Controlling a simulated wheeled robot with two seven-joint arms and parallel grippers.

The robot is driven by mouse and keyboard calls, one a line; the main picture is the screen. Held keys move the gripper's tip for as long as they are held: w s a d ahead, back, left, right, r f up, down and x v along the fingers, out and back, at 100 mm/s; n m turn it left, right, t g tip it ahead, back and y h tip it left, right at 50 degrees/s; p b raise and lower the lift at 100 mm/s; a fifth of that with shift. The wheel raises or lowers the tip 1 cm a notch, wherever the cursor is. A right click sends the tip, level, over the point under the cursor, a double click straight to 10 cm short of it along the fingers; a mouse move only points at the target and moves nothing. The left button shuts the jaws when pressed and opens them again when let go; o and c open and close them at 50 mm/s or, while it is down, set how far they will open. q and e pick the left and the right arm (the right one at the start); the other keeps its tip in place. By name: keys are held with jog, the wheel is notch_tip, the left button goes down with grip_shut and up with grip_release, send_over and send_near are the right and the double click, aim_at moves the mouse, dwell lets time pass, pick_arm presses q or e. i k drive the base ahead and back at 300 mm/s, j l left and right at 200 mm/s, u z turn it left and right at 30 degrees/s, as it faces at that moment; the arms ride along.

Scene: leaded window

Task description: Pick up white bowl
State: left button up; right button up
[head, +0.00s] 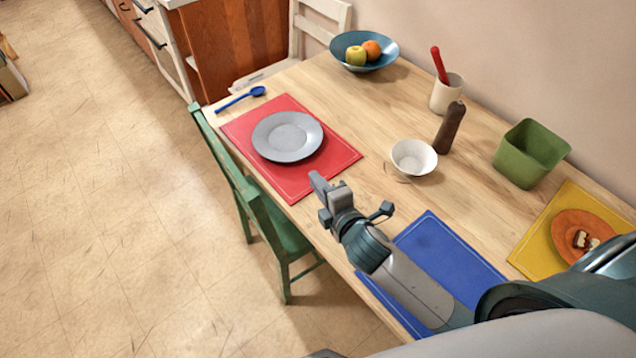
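The white bowl (413,158) stands upright on the wooden table, right of the grey plate, and looks empty. My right gripper (350,194) is above the near edge of the table, below and left of the bowl in the head view. Its two fingers are spread apart with nothing between them, and it does not touch the bowl. My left gripper is not in view.
A dark pepper mill (450,128) stands close right of the bowl, with a cream cup (446,94) behind it. A green container (530,153) is further right. A blue mat (450,260) lies under my arm. Bare wood (375,115) lies behind the bowl.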

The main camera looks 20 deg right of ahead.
aim_at(412, 158)
jog(key=z, duration=1.3)
